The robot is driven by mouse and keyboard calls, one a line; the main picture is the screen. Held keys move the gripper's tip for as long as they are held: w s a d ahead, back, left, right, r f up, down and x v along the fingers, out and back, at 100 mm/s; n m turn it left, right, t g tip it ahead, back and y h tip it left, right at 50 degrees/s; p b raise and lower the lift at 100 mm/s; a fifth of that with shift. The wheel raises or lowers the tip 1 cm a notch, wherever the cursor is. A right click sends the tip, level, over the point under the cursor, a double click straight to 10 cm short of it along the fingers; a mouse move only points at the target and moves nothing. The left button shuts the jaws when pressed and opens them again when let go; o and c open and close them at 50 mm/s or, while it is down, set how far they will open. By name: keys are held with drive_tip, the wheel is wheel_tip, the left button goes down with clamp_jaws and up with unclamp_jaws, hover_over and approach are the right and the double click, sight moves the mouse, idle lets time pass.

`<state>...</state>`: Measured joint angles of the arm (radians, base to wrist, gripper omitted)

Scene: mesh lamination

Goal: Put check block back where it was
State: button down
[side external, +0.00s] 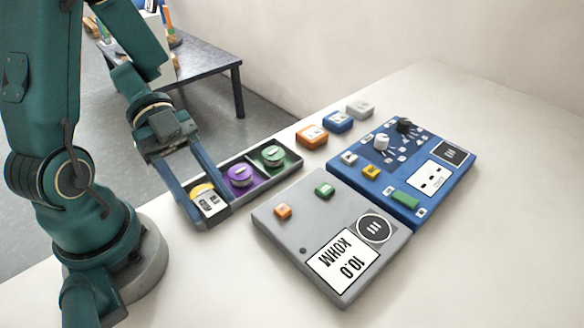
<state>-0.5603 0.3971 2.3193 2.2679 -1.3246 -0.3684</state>
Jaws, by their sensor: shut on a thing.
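A dark tray (248,158) with three compartments lies left of the grey meter. My gripper (208,211) points down at its left compartment, with a blue finger on each side of a yellow-topped block (204,191) that has a white and black face. The gripper is shut on this block. The block is in or just over the left compartment; I cannot tell whether it touches the floor of it. A purple round piece (240,176) sits in the middle compartment and a green one (273,156) in the right compartment. No label names the check block.
A grey meter (285,240) reading "10.0 KOHM" lies right of the tray. A blue panel (455,160) with knobs adjoins it. Orange (311,135), blue (338,121) and grey (360,109) blocks stand in a row behind. The table's right side is clear.

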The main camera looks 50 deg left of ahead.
hover_over(232, 280)
wheel_tip(232, 280, down, 4)
drive_tip(key=shift+s+d+f, duration=0.1)
drive_tip(key=shift+f, duration=2)
drive_tip(key=shift+f, duration=0.6)
drive_tip(key=shift+c, duration=1.7)
unclamp_jaws()
drive_tip(key=shift+r, duration=0.1)
